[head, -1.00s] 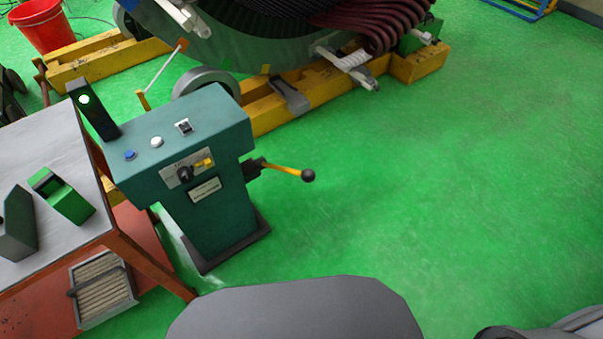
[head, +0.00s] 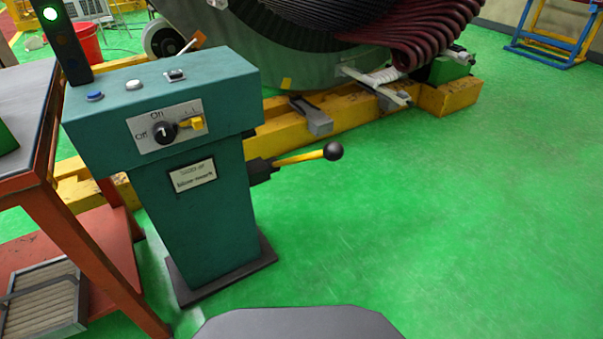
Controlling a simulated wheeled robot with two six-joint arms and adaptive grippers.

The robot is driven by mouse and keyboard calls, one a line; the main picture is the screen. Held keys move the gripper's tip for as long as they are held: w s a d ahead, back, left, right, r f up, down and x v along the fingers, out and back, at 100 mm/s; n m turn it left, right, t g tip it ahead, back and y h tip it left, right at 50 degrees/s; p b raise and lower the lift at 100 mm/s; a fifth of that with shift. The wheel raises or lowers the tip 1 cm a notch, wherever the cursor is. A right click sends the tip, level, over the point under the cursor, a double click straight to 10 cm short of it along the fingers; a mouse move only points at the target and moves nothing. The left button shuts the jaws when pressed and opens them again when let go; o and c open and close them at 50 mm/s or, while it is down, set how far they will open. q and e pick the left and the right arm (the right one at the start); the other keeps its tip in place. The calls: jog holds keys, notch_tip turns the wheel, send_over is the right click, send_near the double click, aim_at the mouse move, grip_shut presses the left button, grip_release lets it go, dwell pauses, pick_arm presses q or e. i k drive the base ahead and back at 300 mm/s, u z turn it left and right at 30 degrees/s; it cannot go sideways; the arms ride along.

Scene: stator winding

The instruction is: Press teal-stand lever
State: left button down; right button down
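The teal stand (head: 204,222) is upright on the green floor at left of centre in the head view. Its lever (head: 300,158) sticks out to the right from the stand's side, with a yellow shaft and a black ball knob at the end. The lever lies nearly level, rising slightly toward the knob. The top of the stand has a blue button, a white button and a small switch; its front has a black rotary knob marked Off and On. Neither of my grippers is in view, and nothing touches the lever.
A red-framed table (head: 32,160) stands close at the stand's left, with a grey filter-like box (head: 45,305) on its lower shelf. Behind the stand are a yellow beam (head: 345,112) and the large stator (head: 300,55). The floor (head: 470,230) to the right is clear.

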aim_at(333, 151)
jog(key=z, duration=1.3)
jog(key=i, duration=0.35)
jog(key=u, duration=0.6)
